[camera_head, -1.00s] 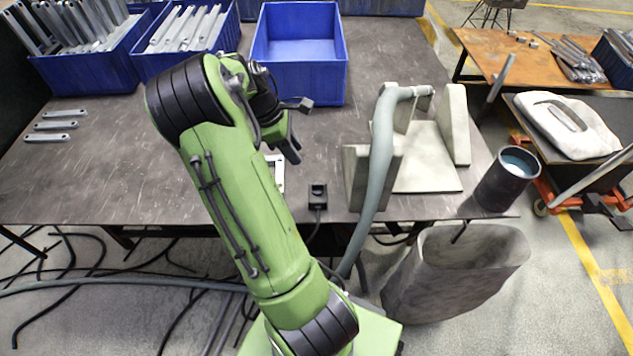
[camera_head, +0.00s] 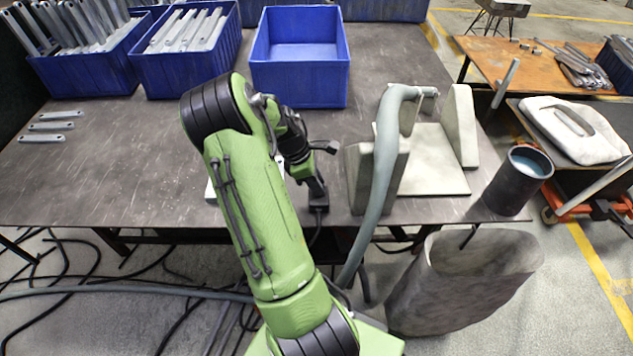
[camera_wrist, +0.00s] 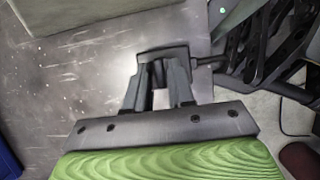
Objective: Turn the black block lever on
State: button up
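The black block (camera_head: 318,199) sits on the table near its front edge, with a black cable running off it. In the wrist view the block (camera_wrist: 163,51) lies right at my fingertips, which overlap its near side. Its lever cannot be told apart from the block, and its position is not clear. My gripper (camera_head: 317,186) points down at the block from above. In the wrist view my gripper (camera_wrist: 161,75) has its two fingers apart, with a bright gap between them. Whether a finger touches the block cannot be told.
A grey hose (camera_head: 385,150) and a pale bracket fixture (camera_head: 433,180) stand just right of the block. A dark cup (camera_head: 517,182) stands at the table's right corner. Blue bins (camera_head: 300,85) line the back. A white item (camera_head: 210,190) is partly hidden behind my arm.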

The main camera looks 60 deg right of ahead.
grip_shut()
jog(key=shift+m, duration=0.3)
jog(key=m+p, duration=0.1)
jog(key=m+y+p, duration=0.1)
jog(key=shift+d+r+m+g+p, duration=0.1)
jog(key=shift+r+m+g+p, duration=0.05)
jog(key=shift+m+g+p, duration=0.15)
jog(key=m+y+p, duration=0.2)
jog(key=m, duration=0.2)
jog(key=shift+d+m, duration=0.15)
jog(key=shift+m, duration=0.15)
jog(key=m+y, duration=0.1)
jog(key=m, duration=0.1)
jog(key=m+t+p, duration=0.1)
jog(key=m, duration=0.2)
jog(key=shift+d+y, duration=0.15)
jog(key=shift+y, duration=0.25)
jog(key=m, duration=0.2)
jog(key=m+t+y+p, duration=0.1)
jog(key=m, duration=0.2)
jog(key=shift+s+t, duration=0.1)
jog(key=shift+t, duration=0.2)
